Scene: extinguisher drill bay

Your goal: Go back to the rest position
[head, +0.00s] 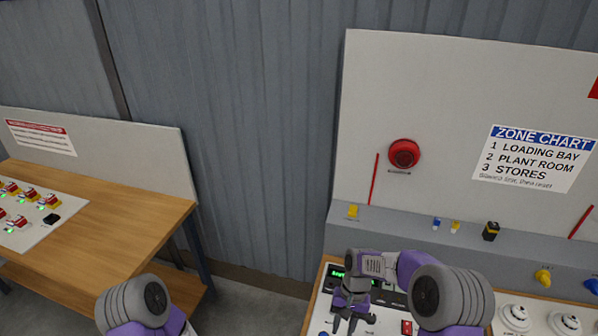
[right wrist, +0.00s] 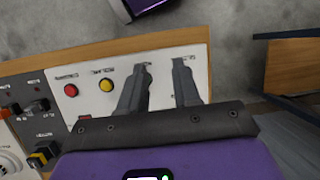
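My right gripper (head: 345,324) hangs over the control panel (head: 384,321) on the right bench in the head view. In the right wrist view its two dark fingers (right wrist: 160,68) stand apart with nothing between them. They are over the panel's white plate, to the right of a red button (right wrist: 71,90) and a yellow button (right wrist: 106,85). How far above the plate they are is hard to tell. My left arm shows only as a grey and purple joint at the bottom left of the head view; its gripper is out of frame.
A wooden table (head: 130,222) with a switch board (head: 30,222) stands at left. A floor gap separates it from the right bench. Behind the panel is a grey ledge (head: 390,228) with small items and a white backboard (head: 440,100) carrying a red alarm (head: 404,153) and zone chart (head: 534,158).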

